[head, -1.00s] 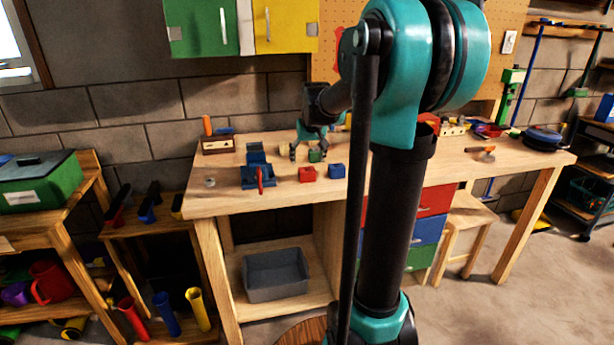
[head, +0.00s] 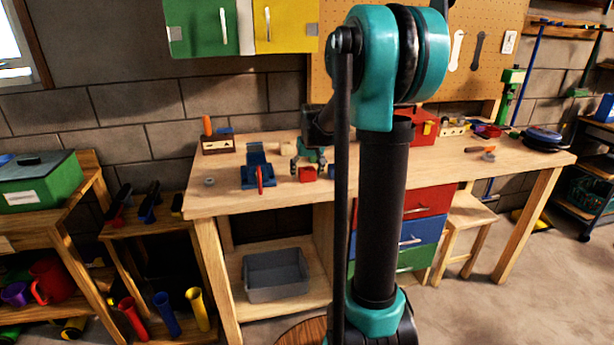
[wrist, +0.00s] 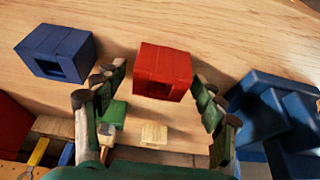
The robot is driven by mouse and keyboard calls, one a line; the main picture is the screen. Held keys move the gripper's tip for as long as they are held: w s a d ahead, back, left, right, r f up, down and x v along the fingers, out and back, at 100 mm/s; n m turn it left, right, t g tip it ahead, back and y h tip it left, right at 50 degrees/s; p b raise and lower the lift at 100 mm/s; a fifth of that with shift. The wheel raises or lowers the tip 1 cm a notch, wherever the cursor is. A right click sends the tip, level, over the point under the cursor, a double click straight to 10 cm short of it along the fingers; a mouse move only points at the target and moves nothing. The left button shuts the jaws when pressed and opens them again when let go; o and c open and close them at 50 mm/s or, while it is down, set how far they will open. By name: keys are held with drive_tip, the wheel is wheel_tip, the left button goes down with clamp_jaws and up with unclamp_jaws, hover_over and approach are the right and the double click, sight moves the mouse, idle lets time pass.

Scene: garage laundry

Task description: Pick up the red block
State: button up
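The red block (head: 307,174) sits on the wooden workbench (head: 230,195). In the wrist view the red block (wrist: 162,72) lies centred, with a hollow in its face. My gripper (wrist: 159,80) is open, with one finger at the left and one at the right of the red block. I see a gap on both sides, and nothing is held. In the head view my gripper (head: 308,161) is low over the bench at the red block. Whether the fingertips reach down beside it is hard to tell.
A blue block (wrist: 55,53) lies left of the red block in the wrist view. A green block (wrist: 112,114) and a plain wooden block (wrist: 154,133) lie near the fingers. A blue vise (wrist: 270,105) stands close by the right finger. Bench above the red block is clear.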

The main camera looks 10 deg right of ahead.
drive_tip(key=c, duration=1)
drive_tip(key=shift+r, duration=0.1)
drive_tip(key=shift+c, duration=0.2)
